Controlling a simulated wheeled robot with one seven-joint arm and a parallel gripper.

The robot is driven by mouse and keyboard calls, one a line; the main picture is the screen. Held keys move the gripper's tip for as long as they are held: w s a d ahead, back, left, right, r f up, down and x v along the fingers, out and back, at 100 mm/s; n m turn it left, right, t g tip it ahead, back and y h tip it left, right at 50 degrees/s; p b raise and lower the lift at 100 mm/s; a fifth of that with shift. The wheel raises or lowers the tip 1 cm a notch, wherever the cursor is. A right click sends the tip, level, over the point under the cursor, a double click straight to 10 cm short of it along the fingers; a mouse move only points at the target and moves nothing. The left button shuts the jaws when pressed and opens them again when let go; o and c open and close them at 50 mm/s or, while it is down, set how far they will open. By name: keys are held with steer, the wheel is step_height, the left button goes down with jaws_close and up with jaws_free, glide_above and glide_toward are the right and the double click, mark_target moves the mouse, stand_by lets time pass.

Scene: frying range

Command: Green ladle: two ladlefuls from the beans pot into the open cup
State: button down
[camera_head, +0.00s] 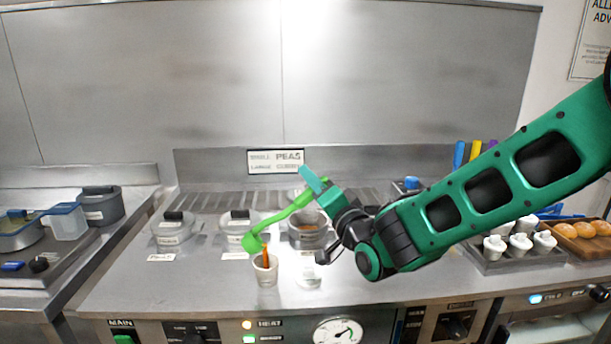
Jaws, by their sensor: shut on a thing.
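My gripper (318,188) is shut on the handle of the green ladle (284,214) above the range. The ladle slopes down to the left, and its bowl (252,242) is tipped over the open cup (266,274). An orange-brown streak (265,257) runs from by the bowl down into the cup, like beans pouring. The cup stands upright on the steel top; its fill level is hard to tell. An uncovered pot (308,241) with brown contents stands behind and to the right, partly hidden by my gripper and the ladle. I cannot read a label on it.
Two lidded pots (173,232) stand left of the uncovered pot. A small clear item (308,281) is right of the cup. White lidded containers (520,246) and a board of buns (580,236) are at the right. The steel front left of the cup is clear.

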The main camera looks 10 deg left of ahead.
steer(key=w+d+f+m+t+h, duration=0.1)
steer(key=w+d+f+m+h, duration=0.1)
steer(key=d+f+m, duration=0.2)
steer(key=shift+w+d+f+m+t, duration=0.2)
steer(key=shift+f+m+t, duration=0.1)
steer(key=shift+f+m, duration=1.8)
steer(key=shift+f+n, duration=0.25)
steer(key=shift+n, duration=0.05)
steer(key=s+a+r+n+g+y, duration=0.1)
steer(key=s+a+r+n+g, duration=0.15)
steer(key=a+r+n, duration=0.35)
steer(key=s+a+r+n+g+y, duration=0.1)
steer(key=s+a+r+n, duration=0.35)
steer(key=r+n, duration=0.35)
steer(key=s+a+r+n, duration=0.1)
steer(key=s+a+n, duration=0.2)
steer(key=a+n, duration=0.2)
steer(key=shift+a+n+g, duration=0.3)
steer(key=shift+a+g, duration=0.15)
steer(key=shift+a, duration=0.85)
steer(key=shift+s, duration=0.1)
